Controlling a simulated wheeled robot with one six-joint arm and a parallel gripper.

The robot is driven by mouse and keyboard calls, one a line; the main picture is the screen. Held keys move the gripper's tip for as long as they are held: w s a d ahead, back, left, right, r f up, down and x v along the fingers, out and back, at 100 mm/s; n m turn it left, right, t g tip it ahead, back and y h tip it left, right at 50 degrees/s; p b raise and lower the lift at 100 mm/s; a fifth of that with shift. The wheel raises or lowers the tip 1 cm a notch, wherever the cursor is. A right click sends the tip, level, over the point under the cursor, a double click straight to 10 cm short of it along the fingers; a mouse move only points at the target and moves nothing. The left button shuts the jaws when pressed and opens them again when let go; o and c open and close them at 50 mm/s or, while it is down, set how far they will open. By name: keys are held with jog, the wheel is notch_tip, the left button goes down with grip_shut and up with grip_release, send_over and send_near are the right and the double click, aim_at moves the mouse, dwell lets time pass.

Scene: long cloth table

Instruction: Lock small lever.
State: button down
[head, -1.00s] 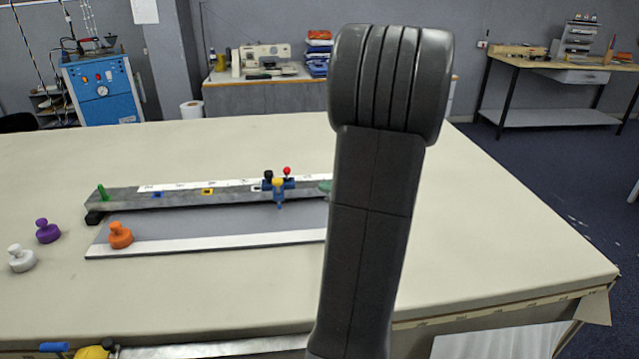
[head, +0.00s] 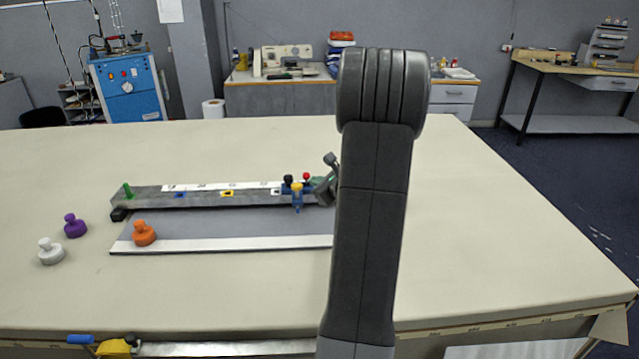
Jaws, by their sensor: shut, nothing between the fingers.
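A long grey rail (head: 145,197) with a white marked strip lies across the table. Near its right visible part sits a blue carriage (head: 297,190) with a black knob (head: 288,180), a small red knob (head: 306,177) and a yellow part (head: 297,187). I cannot tell which of these is the small lever, or whether it is locked. My gripper (head: 328,181) shows only partly, as dark grey pieces at the left edge of my arm, just right of the red knob. Its fingertips are hard to make out, and contact with the carriage cannot be told. My arm hides the rail's right end.
A grey board with a white front strip (head: 230,245) lies before the rail. An orange knobbed piece (head: 144,234) sits on its left end. Purple (head: 75,227) and white (head: 50,252) ones stand left of it. The table (head: 500,230) is clear on the right.

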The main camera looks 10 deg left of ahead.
jog(key=shift+r, duration=0.1)
jog(key=shift+w+r+p, duration=0.15)
jog(key=shift+p, duration=0.55)
jog(key=shift+w+r+g+p, duration=0.1)
jog(key=shift+g+p, duration=0.25)
jog(key=shift+g, duration=0.05)
jog(key=w+a+r+p, duration=0.1)
jog(key=w+r+p, duration=0.1)
jog(key=w, duration=0.3)
jog(key=shift+w+r+h+p, duration=0.3)
jog(key=shift+p, duration=0.1)
jog(key=shift+a+r, duration=0.1)
jog(key=shift+r, duration=0.15)
jog(key=shift+r+p, duration=0.6)
